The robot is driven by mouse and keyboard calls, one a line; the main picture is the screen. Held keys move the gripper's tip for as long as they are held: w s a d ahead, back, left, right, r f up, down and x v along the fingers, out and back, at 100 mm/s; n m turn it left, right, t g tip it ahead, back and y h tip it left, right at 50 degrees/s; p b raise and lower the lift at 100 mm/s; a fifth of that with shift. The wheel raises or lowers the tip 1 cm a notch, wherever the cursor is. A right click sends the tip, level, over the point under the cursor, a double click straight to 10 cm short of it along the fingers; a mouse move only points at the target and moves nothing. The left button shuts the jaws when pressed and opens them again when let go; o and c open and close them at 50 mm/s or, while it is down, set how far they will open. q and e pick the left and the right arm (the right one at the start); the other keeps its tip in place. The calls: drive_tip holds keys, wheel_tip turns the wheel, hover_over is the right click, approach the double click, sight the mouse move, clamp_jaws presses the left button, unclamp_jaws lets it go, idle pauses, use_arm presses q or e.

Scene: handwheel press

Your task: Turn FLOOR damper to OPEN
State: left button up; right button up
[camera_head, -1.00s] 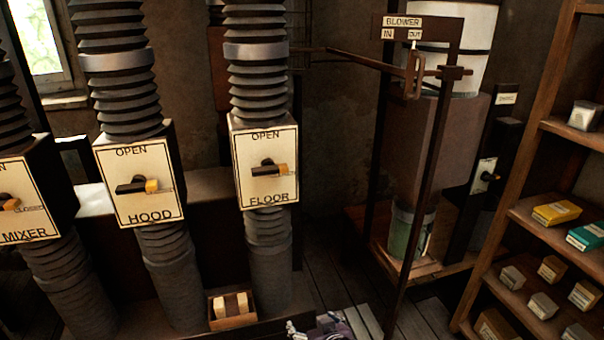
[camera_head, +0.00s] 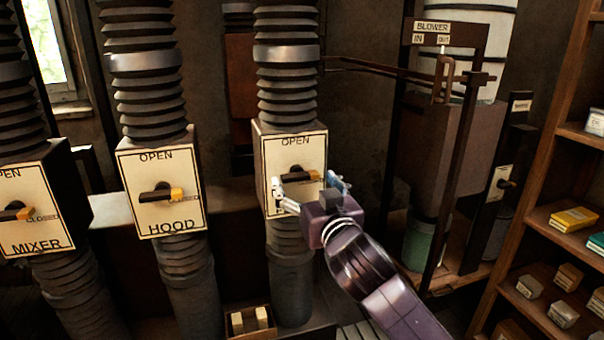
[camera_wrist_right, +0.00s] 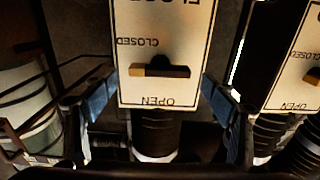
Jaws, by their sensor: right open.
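The FLOOR damper panel (camera_head: 266,157) is a cream plate on a box around the third black duct in the head view. Its dark handle (camera_head: 293,173) lies level, with the orange tip to the right. My right gripper (camera_head: 308,186) is in front of the plate's lower part, fingers spread, and hides the FLOOR label. The right wrist view shows the plate upside down. There the handle (camera_wrist_right: 165,71) lies level, its tip on the CLOSED side, between the open fingers and apart from both. My left gripper is out of view.
The HOOD panel (camera_head: 160,205) and MIXER panel (camera_head: 30,225) stand to the left, handles level. A BLOWER lever frame (camera_head: 440,55) stands right, and a wooden shelf (camera_head: 545,235) with small boxes lies beyond it. A small box (camera_head: 248,321) sits below the ducts.

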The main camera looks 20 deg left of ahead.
sight(301, 177)
drive_tip(key=shift+p+x, duration=0.3)
drive_tip(key=shift+x, duration=1.6)
drive_tip(key=shift+c, duration=0.3)
drive_tip(key=c, duration=1.1)
